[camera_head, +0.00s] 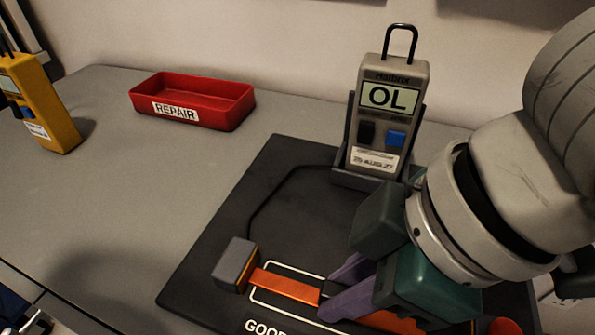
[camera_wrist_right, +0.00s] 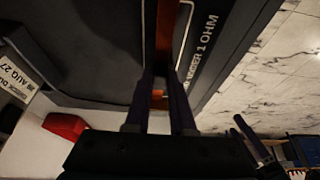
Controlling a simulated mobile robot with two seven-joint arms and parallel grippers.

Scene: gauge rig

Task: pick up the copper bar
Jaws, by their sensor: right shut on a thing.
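The copper bar (camera_head: 288,287) is a flat orange strip over the outlined rectangle on the black board. Its left end is at the grey block (camera_head: 237,264). My right gripper (camera_head: 345,288) is shut across the bar, its purple fingers hiding the middle; I cannot tell whether the bar touches the board. In the right wrist view the bar (camera_wrist_right: 164,30) runs between the fingers (camera_wrist_right: 160,95). Two dark prongs (camera_wrist_right: 248,137) at lower right there look like my left gripper's fingers; their opening is unclear.
A grey meter (camera_head: 390,117) reading OL stands in a holder behind the bar. A black cable (camera_head: 262,205) runs across the board (camera_head: 215,215). A red REPAIR tray (camera_head: 190,112) and a yellow meter (camera_head: 45,107) stand at left. The grey bench between is clear.

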